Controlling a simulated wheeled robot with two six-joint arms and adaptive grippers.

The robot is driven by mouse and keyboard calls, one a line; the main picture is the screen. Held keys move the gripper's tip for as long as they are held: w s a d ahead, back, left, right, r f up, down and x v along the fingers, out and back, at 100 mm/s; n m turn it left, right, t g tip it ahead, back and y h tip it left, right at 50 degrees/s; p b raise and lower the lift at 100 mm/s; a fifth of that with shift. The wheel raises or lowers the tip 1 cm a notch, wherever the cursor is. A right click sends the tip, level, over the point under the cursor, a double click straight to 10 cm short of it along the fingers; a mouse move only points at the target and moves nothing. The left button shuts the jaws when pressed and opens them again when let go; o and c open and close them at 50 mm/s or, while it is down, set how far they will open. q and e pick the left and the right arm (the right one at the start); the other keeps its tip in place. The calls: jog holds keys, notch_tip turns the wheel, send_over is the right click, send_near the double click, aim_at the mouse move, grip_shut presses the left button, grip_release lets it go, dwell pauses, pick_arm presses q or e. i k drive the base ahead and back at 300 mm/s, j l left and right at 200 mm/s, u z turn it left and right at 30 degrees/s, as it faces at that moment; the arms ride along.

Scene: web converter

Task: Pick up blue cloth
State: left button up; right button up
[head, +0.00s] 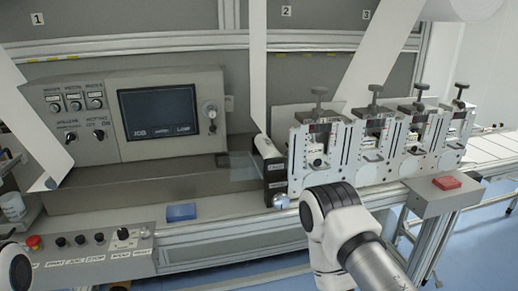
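A small blue folded item (181,212), which looks like the blue cloth, lies flat on the grey ledge (225,211) of the machine, left of centre. Nothing touches it. My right arm rises from the lower right, with its white joint in front of the machine, to the right of the cloth. No fingers of my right gripper can be made out. Only a rounded piece of my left arm shows at the lower left edge, and my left gripper is out of view.
A button panel (98,249) with a red knob stands left of the cloth. A control box with a screen (160,111) is behind. Slitting units (334,150) stand at right. A red item (447,183) lies on a grey box. White web strips hang down.

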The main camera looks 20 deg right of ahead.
aim_at(183, 212)
jog(key=i+l+u, duration=0.1)
jog(key=i+u, duration=0.35)
jog(key=i+l+u, duration=0.2)
jog(key=u, duration=0.25)
